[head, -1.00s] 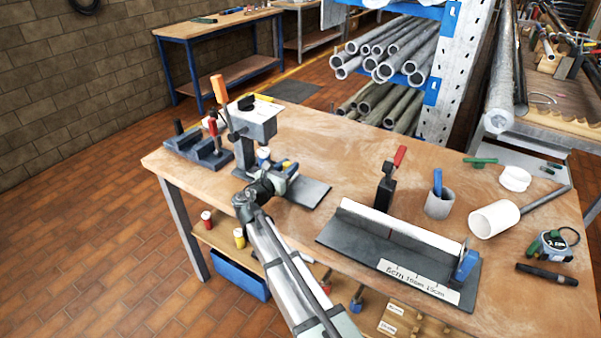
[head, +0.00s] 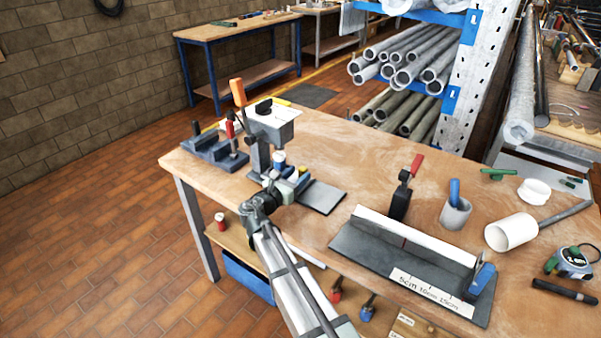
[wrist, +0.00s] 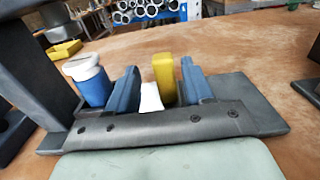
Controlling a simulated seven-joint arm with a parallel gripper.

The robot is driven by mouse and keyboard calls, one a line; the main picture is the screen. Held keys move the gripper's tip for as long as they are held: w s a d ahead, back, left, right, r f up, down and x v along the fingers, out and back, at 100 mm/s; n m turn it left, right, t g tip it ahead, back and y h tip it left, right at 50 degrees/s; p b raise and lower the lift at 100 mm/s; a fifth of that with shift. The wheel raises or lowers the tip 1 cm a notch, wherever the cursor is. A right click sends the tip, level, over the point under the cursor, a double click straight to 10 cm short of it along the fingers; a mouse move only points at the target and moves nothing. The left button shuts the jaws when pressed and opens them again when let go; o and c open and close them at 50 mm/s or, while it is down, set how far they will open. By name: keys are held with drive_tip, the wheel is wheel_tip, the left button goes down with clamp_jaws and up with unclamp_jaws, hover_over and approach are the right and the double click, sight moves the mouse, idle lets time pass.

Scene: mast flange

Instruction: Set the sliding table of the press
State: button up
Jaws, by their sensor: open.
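The press stands at the table's left end, with a grey head block (head: 272,124), an orange-handled lever (head: 238,92) and a dark base plate (head: 322,198). My gripper (head: 288,182) is low in front of the press, above its base. In the wrist view its two blue fingers (wrist: 158,72) are apart. A yellow upright piece (wrist: 164,80) and a white piece (wrist: 150,98) show between them; I cannot tell whether either touches a finger. A blue cylinder with a white top (wrist: 88,80) stands left of the fingers. I cannot make out the sliding table clearly behind my gripper.
A dark fixture with a red handle (head: 215,148) sits left of the press. To the right are an angled bed with a scale (head: 405,262), a toggle clamp (head: 402,195), a grey cup (head: 455,211) and a white tube (head: 512,232).

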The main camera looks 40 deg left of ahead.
drive_tip(key=s, duration=1)
drive_tip(key=shift+s, duration=0.55)
